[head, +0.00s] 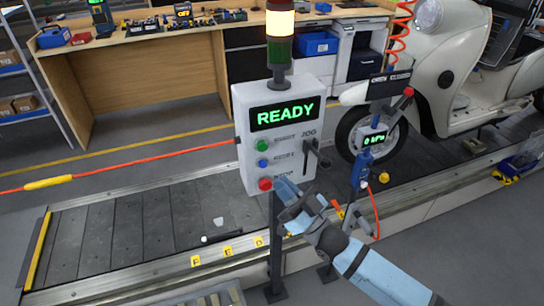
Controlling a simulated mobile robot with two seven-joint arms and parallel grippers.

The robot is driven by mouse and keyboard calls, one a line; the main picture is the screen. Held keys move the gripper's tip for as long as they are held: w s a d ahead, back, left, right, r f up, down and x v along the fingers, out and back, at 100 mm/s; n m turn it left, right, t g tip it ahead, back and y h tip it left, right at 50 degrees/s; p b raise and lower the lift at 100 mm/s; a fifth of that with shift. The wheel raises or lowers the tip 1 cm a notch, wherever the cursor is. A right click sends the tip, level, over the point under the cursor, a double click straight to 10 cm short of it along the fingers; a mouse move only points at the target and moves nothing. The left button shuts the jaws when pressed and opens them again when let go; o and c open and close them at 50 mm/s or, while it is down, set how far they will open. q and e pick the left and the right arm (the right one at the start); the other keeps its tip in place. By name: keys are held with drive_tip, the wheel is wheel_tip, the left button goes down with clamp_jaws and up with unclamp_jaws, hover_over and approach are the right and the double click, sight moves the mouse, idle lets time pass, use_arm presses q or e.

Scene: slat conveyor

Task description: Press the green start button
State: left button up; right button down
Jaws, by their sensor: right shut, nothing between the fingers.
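The green start button (263,146) is the top one in a column on the white control box (243,100). A blue button (262,163) and a red button (265,184) sit below it. The box's display (284,115) reads READY in green. My right gripper (281,187) is shut and empty. My left gripper is not in view.
A jog lever (313,156) sticks out at the box's right side. A stack light (280,35) stands on top, its upper section lit. An orange cord (130,170) runs left from the box. A slat conveyor (110,230) lies behind, and a scooter (440,70) stands at the right.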

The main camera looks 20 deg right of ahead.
sight(263, 147)
drive_tip(key=shift+d+r+y, duration=0.15)
drive_tip(key=shift+r+y, duration=0.25)
drive_tip(key=shift+r, duration=0.1)
drive_tip(key=shift+w, duration=0.1)
drive_tip(key=w+b, duration=0.3)
drive_tip(key=w, duration=0.5)
drive_tip(key=shift+w, duration=0.4)
idle(0.5)
